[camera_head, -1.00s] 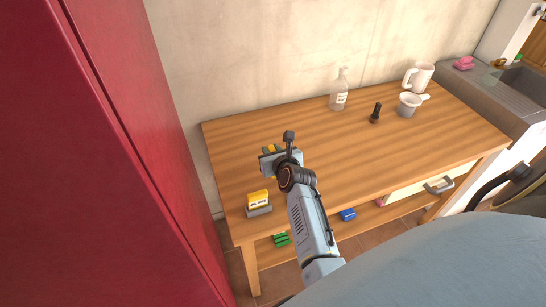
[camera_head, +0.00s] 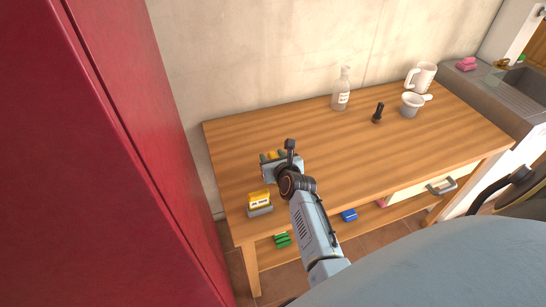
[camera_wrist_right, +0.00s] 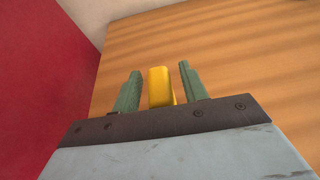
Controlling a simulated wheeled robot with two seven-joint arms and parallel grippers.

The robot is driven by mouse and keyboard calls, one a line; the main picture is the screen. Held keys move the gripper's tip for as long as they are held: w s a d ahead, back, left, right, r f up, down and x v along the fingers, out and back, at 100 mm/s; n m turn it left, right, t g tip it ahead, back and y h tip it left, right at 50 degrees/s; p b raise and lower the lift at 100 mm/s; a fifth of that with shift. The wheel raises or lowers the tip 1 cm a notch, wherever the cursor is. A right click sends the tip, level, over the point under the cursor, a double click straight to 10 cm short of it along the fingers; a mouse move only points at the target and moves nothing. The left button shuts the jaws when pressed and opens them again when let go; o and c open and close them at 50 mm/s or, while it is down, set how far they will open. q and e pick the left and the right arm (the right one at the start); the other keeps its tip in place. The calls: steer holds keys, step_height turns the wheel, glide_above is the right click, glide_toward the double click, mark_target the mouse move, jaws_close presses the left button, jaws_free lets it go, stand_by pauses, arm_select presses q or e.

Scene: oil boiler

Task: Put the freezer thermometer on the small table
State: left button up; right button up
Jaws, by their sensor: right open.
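A small yellow object (camera_wrist_right: 160,87), which may be the freezer thermometer, stands between the green fingers of my right gripper (camera_wrist_right: 158,88) in the right wrist view. Gaps show on both sides of it, so the gripper is open around it without visible grip. In the head view this yellow object (camera_head: 272,155) shows just beyond my right gripper (camera_head: 273,156), over the left part of the wooden table (camera_head: 335,150). Its lower end is hidden behind the gripper, so contact with the tabletop cannot be told. My left gripper is out of view.
A yellow item with a white label (camera_head: 259,200) sits at the table's front left. A bottle (camera_head: 342,90), dark object (camera_head: 377,113), pot (camera_head: 411,104) and white mug (camera_head: 421,76) stand toward the right. A red cabinet (camera_head: 110,150) rises at left. The table's middle is clear.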

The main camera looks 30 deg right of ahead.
steer(key=shift+s+r+p, duration=0.15)
steer(key=shift+r+p, duration=0.15)
steer(key=p+v, duration=0.8)
steer(key=v, duration=0.3)
steer(key=shift+s+a+p, duration=0.15)
steer(key=shift+s+p, duration=0.15)
